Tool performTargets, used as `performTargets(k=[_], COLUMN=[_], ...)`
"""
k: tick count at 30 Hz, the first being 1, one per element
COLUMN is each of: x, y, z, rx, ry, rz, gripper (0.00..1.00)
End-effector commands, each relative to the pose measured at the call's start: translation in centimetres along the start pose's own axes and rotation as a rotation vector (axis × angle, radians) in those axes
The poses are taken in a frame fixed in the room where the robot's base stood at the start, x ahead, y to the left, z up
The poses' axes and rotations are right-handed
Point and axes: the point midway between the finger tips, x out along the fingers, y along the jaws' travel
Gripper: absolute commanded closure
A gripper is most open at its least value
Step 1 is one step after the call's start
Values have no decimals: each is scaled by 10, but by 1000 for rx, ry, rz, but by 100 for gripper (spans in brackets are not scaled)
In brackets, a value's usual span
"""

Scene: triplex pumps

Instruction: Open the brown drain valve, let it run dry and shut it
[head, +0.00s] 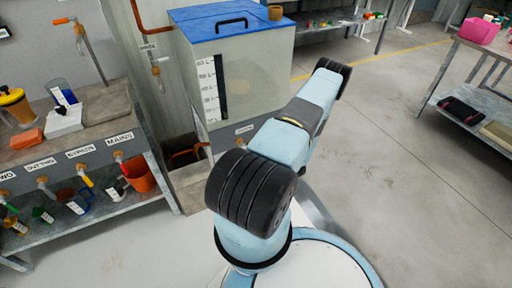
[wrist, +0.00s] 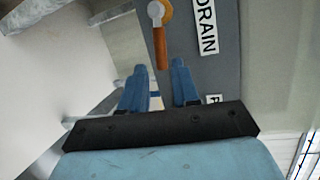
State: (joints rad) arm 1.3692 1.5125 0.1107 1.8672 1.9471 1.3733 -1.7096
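In the wrist view, the brown drain valve handle (wrist: 159,42) hangs from a pale round hub on a grey panel, beside a label reading DRAIN (wrist: 205,27). My gripper (wrist: 160,66) is open, with its two blue fingers apart. The handle's lower end appears between the fingertips; I cannot tell whether it touches either finger. In the head view, my arm hides the gripper and the valve. The clear tank (head: 250,85) with a blue lid and a white level scale (head: 208,90) stands behind my arm. Its liquid level is unclear.
A bench (head: 85,125) at left bears bottles, with labelled valves including MAINS along its front and an orange bucket (head: 138,175) below. An open pit with an orange pipe (head: 190,152) lies beside the tank. The floor at right is clear up to a shelf table (head: 478,120).

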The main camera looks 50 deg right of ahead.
Motion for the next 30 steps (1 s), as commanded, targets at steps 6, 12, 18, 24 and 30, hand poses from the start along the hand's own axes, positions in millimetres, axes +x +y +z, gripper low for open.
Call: performTargets(k=[6, 12, 18, 24, 30], x=[-36, -51, -54, -53, -37], y=[1, 1, 1, 0, -33], z=[0, 0, 1, 1, 8], rx=[2, 1, 1, 0, -16], ry=[0, -1, -1, -5, -88], rz=[3, 1, 1, 1, 4], gripper=[70, 70, 70, 62, 56])
